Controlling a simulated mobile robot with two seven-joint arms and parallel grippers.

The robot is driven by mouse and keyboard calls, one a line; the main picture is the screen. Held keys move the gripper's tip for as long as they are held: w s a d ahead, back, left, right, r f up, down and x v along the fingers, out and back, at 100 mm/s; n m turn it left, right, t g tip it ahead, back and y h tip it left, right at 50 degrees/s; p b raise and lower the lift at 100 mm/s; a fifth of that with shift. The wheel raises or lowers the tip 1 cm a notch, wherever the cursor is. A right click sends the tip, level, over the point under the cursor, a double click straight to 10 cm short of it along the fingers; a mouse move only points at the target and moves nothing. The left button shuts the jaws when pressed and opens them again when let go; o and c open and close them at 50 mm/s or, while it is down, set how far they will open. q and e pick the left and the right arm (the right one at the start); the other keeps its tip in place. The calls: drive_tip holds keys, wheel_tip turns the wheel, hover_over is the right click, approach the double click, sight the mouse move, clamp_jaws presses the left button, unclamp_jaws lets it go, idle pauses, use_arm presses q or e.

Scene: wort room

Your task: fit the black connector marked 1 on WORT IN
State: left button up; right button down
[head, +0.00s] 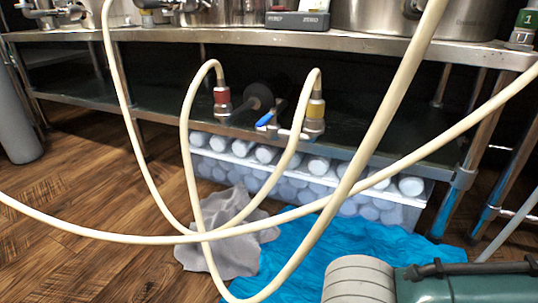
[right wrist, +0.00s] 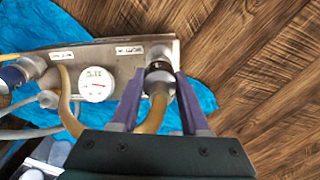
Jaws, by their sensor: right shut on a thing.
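My right gripper (right wrist: 159,92) shows in the right wrist view with its purple fingers shut on a black and silver connector (right wrist: 158,76). A tan hose runs from this connector back towards the palm. The connector is up against the metal panel (right wrist: 114,66), below a small upside-down label (right wrist: 130,49) that seems to read WORT IN. Whether it is seated on a port there, I cannot tell; the fingers and connector hide the joint. No number shows on it. My left gripper is in neither view.
Beside the connector are a round gauge (right wrist: 96,84), another tan hose (right wrist: 68,104) and a blue fitting (right wrist: 14,76). In the head view, loose hoses (head: 190,160) cross before the steel table (head: 240,42). Red (head: 221,98) and yellow (head: 315,108) hose connectors are on the shelf.

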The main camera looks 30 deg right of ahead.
drive_tip(key=shift+f+b, duration=0.35)
drive_tip(key=shift+f, duration=0.2)
drive_tip(key=shift+f+b, duration=0.45)
drive_tip(key=shift+f, duration=0.25)
drive_tip(key=shift+c, duration=1.6)
unclamp_jaws()
drive_tip(key=shift+r, duration=0.1)
